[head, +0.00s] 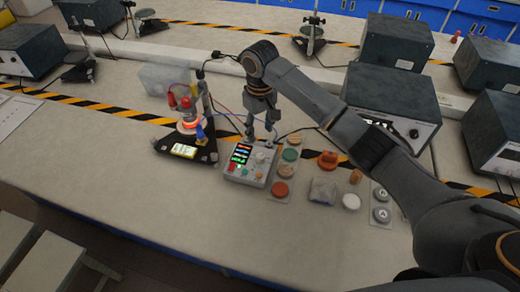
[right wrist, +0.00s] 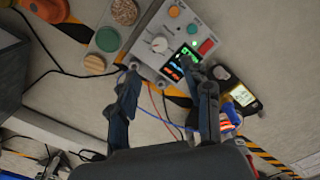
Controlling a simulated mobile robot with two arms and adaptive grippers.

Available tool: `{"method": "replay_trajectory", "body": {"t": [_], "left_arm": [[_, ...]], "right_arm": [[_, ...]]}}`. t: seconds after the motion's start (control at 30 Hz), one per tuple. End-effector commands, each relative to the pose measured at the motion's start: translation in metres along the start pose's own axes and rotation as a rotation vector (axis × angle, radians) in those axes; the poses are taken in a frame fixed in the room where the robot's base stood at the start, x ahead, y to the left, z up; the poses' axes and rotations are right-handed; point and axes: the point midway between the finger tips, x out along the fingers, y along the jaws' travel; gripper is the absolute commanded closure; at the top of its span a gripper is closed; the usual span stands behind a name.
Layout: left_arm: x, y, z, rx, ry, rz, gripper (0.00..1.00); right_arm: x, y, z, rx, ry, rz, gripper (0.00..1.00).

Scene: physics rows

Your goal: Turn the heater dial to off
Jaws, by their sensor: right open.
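A light grey control box (head: 245,178) stands on the bench in the head view, with a lit display of red, blue and green readouts. A pale dial (head: 262,156) sits on its top face beside the display; it also shows in the right wrist view (right wrist: 159,45). Left of the box, a heater with a glowing orange ring (head: 190,125) stands on a black base. My right gripper (head: 260,139) is open and points down above the box's far edge. In the right wrist view its empty fingers (right wrist: 165,75) spread just short of the box. My left gripper is out of view.
A strip of coloured round pads (head: 281,189) lies right of the box. Cables run behind the box. A dark instrument (head: 390,98) stands behind my right arm.

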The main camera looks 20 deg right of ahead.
Motion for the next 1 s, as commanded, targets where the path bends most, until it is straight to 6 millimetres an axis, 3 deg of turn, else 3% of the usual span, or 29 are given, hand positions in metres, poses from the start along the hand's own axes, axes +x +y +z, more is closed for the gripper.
{"method": "replay_trajectory", "body": {"t": [0.1,0.23,0.37,0.5,0.67,0.97,1.0], "left_arm": [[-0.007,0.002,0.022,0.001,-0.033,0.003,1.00],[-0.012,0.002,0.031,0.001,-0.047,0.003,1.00],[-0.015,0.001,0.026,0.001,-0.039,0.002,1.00],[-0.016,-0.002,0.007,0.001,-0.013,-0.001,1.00],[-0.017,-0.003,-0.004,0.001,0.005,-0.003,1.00],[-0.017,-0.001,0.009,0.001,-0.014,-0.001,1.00],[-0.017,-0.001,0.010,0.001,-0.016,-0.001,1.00]], "right_arm": [[0.025,0.000,0.001,0.001,-0.006,-0.001,0.51],[0.053,0.000,0.002,0.002,-0.006,0.000,0.51],[0.079,-0.001,0.001,0.000,-0.004,-0.001,0.51],[0.100,-0.001,0.001,0.000,-0.003,-0.001,0.51],[0.112,0.000,0.001,0.000,-0.001,0.000,0.51],[0.115,0.000,0.001,-0.001,-0.001,0.000,0.51],[0.115,0.000,0.001,-0.001,-0.001,0.000,0.55]]}}
